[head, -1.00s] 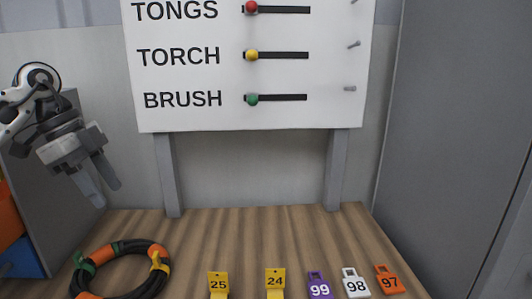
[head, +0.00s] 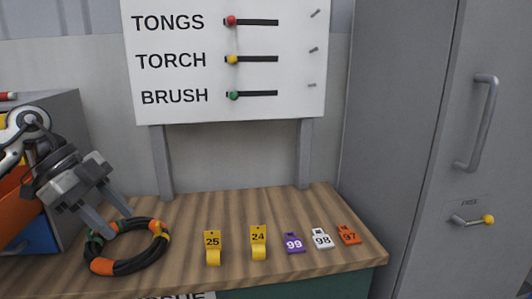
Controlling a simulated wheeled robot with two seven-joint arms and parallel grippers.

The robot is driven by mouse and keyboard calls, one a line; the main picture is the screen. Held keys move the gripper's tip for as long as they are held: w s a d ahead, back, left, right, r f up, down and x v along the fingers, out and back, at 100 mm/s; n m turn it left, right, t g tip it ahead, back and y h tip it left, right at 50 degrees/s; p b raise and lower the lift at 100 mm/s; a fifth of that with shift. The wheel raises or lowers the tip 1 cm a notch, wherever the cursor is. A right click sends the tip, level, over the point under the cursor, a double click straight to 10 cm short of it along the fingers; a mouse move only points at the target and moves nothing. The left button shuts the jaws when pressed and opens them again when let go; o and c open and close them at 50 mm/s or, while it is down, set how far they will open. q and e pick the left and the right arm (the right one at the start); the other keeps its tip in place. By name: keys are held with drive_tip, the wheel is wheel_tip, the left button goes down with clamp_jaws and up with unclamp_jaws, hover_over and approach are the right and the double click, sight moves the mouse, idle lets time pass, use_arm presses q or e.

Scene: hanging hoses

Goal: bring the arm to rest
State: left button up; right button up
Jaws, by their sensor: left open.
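My left gripper (head: 117,221) is at the left of the head view, its two grey fingers spread apart and pointing down to the right. Nothing shows between the fingers. In the picture the fingertips overlap the far-left part of the coiled black hose (head: 146,263), which has orange, green and yellow bands and lies on the wooden bench (head: 205,205). I cannot tell whether the fingers touch the hose or are above it. My right gripper is not in the head view.
A white board (head: 285,105) with TONGS, TORCH and BRUSH sliders stands behind the bench. Yellow tags 25 (head: 213,252) and 24 (head: 258,242), and tags 99 (head: 294,243), 98 (head: 321,238) and 97 (head: 348,235), line the bench. A grey cabinet (head: 420,150) stands right.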

use_arm(q)
drive_tip(key=s+d+f+m+t+h, duration=0.1)
drive_tip(key=s+d+f+t+h, duration=0.15)
drive_tip(key=d+h, duration=0.65)
drive_tip(key=s+d+f+t+h, duration=0.1)
drive_tip(key=d+f+t+h, duration=0.25)
drive_tip(key=d, duration=0.95)
drive_tip(key=s+a+f+n+t+y, duration=0.2)
drive_tip(key=a+f+n+t+y, duration=0.1)
drive_tip(key=f+n+t+y, duration=0.35)
drive_tip(key=s+a+f+n+t+y, duration=0.2)
drive_tip(key=f+n+t+y, duration=0.1)
drive_tip(key=f+n+y, duration=0.45)
drive_tip(key=s+a+f+n+g+y, duration=0.1)
drive_tip(key=s+f+g, duration=0.4)
drive_tip(key=s+f, duration=0.6)
drive_tip(key=shift+a+f+n+y, duration=0.25)
drive_tip(key=shift+f+n+y, duration=0.2)
drive_tip(key=shift+n, duration=0.45)
drive_tip(key=shift+g, duration=0.25)
drive_tip(key=shift+c, duration=0.8)
drive_tip(key=shift+s+a, duration=0.1)
